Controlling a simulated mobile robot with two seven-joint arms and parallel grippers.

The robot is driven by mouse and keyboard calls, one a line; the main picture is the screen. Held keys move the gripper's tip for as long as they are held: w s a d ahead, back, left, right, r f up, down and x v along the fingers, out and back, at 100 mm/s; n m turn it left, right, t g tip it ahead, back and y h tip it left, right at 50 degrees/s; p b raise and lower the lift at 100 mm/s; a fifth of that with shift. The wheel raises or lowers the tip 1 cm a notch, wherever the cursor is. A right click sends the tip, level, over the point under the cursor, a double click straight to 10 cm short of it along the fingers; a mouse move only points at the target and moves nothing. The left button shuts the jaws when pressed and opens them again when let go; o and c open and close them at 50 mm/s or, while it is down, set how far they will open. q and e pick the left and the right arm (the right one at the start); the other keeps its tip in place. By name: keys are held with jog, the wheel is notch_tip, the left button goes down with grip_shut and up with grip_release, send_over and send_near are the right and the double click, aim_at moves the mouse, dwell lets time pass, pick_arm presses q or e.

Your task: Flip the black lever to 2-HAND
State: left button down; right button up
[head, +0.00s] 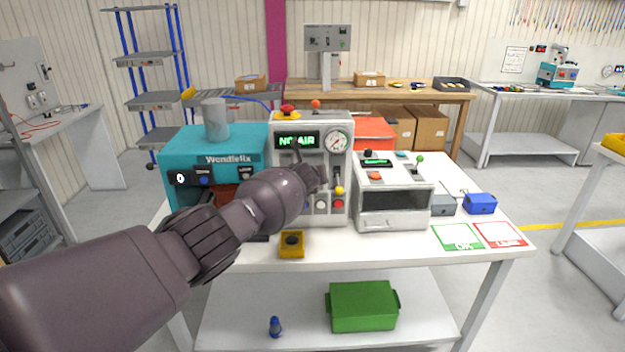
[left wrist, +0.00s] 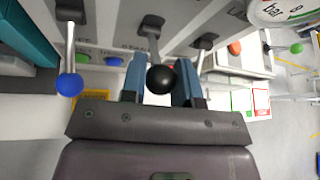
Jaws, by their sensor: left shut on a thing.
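The black lever shows in the left wrist view as a black ball knob (left wrist: 160,79) on a grey stem that runs up to its mount on the grey panel. My left gripper (left wrist: 160,68) has its two blue fingers on either side of this knob and is shut on it. In the head view my left gripper (head: 311,177) is at the front of the grey control unit (head: 348,160), whose display reads NO AIR, and my arm hides most of the lever. I cannot read a 2-HAND label in either view. My right gripper is not in view.
A lever with a blue knob (left wrist: 70,85) stands left of my fingers. A yellow knob (head: 339,190) is right of my gripper. The teal Wendlefix machine (head: 240,142) and a white unit (head: 393,200) flank the control unit. A yellow button box (head: 291,251) sits at the table's front.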

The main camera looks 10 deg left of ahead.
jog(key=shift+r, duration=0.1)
pick_arm(q)
jog(key=shift+g, duration=0.3)
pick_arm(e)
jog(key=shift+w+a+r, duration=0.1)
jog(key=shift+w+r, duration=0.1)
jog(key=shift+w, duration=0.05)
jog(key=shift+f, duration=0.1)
pick_arm(q)
jog(key=c, duration=0.9)
grip_release()
jog(key=shift+o, duration=0.2)
jog(key=shift+r, duration=0.1)
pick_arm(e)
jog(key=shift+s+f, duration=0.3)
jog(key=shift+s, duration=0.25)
pick_arm(q)
jog(key=shift+s+r+p, duration=0.3)
jog(key=shift+r+p, duration=0.2)
jog(key=shift+p, duration=0.35)
jog(key=p+v, duration=0.2)
jog(key=v, duration=0.7)
jog(key=shift+s+f, duration=0.15)
jog(key=shift+s, duration=0.35)
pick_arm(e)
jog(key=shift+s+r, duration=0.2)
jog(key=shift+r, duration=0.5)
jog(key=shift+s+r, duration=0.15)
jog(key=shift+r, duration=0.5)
